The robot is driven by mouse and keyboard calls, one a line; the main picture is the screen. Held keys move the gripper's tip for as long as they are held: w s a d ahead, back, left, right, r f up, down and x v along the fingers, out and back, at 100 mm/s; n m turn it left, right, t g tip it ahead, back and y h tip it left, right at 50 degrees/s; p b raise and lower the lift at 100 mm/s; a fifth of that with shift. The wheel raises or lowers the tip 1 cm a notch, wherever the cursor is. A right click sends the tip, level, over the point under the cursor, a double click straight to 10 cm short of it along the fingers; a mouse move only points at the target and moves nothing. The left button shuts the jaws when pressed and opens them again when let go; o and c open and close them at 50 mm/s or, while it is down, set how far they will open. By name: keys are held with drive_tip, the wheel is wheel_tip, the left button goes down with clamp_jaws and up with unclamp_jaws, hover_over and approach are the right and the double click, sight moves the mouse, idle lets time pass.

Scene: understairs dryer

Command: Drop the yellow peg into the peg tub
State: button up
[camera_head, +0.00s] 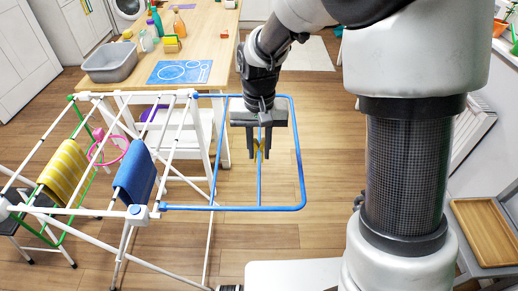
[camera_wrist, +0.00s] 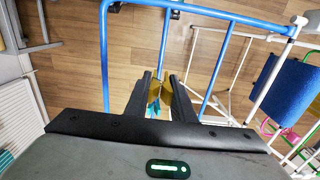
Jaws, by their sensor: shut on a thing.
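My gripper (camera_head: 258,155) points down over the blue folding wing of the drying rack (camera_head: 303,160). It is shut on the yellow peg (camera_head: 258,147), which shows in part between the fingers. In the wrist view the fingertips (camera_wrist: 160,78) hold the yellow peg (camera_wrist: 154,90), partly hidden by the fingers. The middle blue bar runs just below the peg in the head view; I cannot tell whether they touch. A pink round thing (camera_head: 124,150) sits beyond the rack at left; I cannot tell whether it is the peg tub.
A blue cloth (camera_head: 135,178) and a yellow striped cloth (camera_head: 62,170) hang on the rack. A wooden table (camera_head: 205,45) behind bears a grey basin (camera_head: 110,63), a blue mat (camera_head: 180,73) and several bottles. A wooden tray (camera_head: 485,230) lies at right. Floor right of the wing is clear.

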drive_tip(key=d+r+p, duration=0.3)
drive_tip(key=d+p, duration=0.4)
drive_tip(key=d, duration=0.5)
drive_tip(key=shift+w+d, duration=0.25)
drive_tip(key=shift+d, duration=0.05)
wheel_tip(320, 180, up, 5)
drive_tip(key=shift+w+a+r, duration=0.1)
drive_tip(key=shift+a+r, duration=0.05)
drive_tip(key=shift+r, duration=0.05)
